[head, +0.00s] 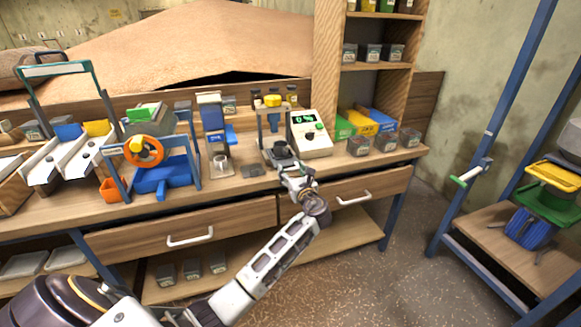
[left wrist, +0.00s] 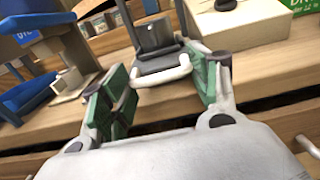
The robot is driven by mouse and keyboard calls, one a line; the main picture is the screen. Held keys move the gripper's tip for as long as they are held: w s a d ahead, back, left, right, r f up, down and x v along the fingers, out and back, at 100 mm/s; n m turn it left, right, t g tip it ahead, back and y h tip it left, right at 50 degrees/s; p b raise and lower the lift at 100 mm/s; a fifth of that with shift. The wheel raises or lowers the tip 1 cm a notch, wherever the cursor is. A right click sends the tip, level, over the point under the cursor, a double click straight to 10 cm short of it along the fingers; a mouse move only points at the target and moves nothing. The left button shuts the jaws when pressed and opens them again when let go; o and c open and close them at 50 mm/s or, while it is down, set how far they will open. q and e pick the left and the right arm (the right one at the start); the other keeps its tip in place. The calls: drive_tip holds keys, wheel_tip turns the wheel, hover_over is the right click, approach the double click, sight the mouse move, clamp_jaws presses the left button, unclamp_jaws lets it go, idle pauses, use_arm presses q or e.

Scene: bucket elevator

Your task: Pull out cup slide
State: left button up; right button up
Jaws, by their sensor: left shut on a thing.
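The cup slide (left wrist: 158,40) is a dark grey tray-like part with a white bar handle (left wrist: 162,72) at its front. In the head view it belongs to the small dark device (head: 281,152) on the workbench, partly hidden by my gripper. My left gripper (head: 287,172) is at the front of this device, near the bench's front edge. In the left wrist view my left gripper (left wrist: 158,66) has its green-padded fingers on either side of the white handle, shut on it across its width. My right gripper is not in view.
A white box with a green digital display (head: 309,133) stands right of the device. A blue machine (head: 213,125) stands to its left. Drawers with white handles (head: 190,238) lie under the bench top (head: 235,184). The floor in front is clear.

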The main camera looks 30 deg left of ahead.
use_arm(q)
drive_tip(key=shift+d+r, duration=0.15)
drive_tip(key=shift+d, duration=0.15)
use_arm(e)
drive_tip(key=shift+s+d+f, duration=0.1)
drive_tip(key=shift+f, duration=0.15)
use_arm(q)
drive_tip(key=o, duration=1.3)
drive_tip(key=shift+d, duration=0.15)
drive_tip(key=v, duration=1.1)
drive_tip(key=shift+s+d, duration=0.1)
drive_tip(key=shift+s, duration=0.4)
drive_tip(key=shift+n, duration=0.4)
